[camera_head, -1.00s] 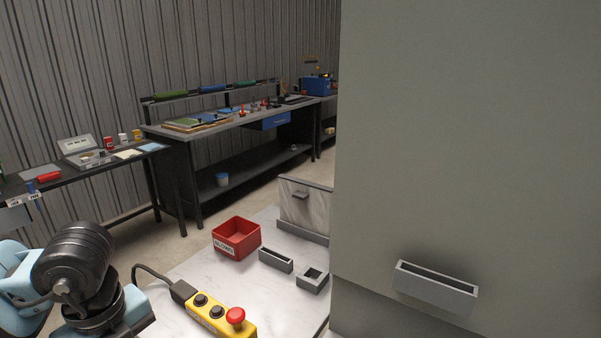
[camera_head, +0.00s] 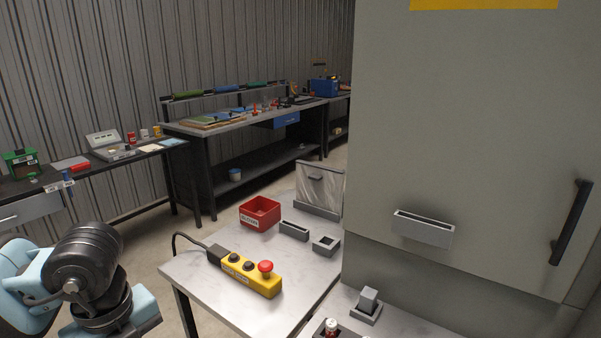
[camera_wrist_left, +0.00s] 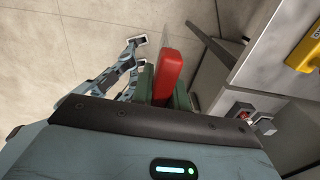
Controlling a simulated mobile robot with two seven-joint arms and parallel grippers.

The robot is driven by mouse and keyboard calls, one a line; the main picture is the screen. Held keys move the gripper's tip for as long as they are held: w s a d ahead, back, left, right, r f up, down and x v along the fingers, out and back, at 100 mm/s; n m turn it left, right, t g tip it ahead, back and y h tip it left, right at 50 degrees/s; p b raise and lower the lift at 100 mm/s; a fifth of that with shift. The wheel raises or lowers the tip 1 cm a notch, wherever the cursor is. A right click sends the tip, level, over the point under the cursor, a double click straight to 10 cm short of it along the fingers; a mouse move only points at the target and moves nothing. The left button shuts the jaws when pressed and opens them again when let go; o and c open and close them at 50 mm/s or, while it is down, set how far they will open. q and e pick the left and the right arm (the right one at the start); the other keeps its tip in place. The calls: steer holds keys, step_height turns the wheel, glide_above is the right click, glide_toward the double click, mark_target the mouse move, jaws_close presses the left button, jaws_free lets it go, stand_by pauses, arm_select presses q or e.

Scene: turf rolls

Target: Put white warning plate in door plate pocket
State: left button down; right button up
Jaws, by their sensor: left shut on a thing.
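The grey slotted plate pocket (camera_head: 423,230) sits on the grey cabinet door (camera_head: 480,110); its slot looks empty. My left gripper (camera_wrist_left: 165,82), seen in the left wrist view, is shut on a red thing (camera_wrist_left: 169,72) between its green finger pads. A thin pale edge sticks out beyond the red part; I cannot tell whether this is the white warning plate. In the head view only part of my left arm shows at lower left, well left of the pocket.
A black door handle (camera_head: 571,224) is right of the pocket. The marble-topped table (camera_head: 210,290) holds a yellow button box (camera_head: 250,277), a red bin (camera_head: 260,211) and grey slotted holders (camera_head: 294,231). A grey block in a base (camera_head: 367,302) stands below the pocket. Workbenches line the wall.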

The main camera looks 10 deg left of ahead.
arm_select(q)
steer(key=shift+d+m, duration=0.15)
steer(key=shift+m, duration=0.55)
steer(key=w+d+f+n, duration=0.2)
steer(key=w+d+n, duration=0.1)
steer(key=n, duration=0.9)
steer(key=w+d+f+n+p, duration=0.1)
steer(key=w+d+f+n, duration=0.2)
steer(key=n, duration=0.9)
steer(key=d, duration=0.3)
steer(key=shift+d, duration=0.2)
arm_select(e)
steer(key=shift+w+d+r, duration=0.15)
steer(key=shift+w+r, duration=0.7)
steer(key=shift+w, duration=0.2)
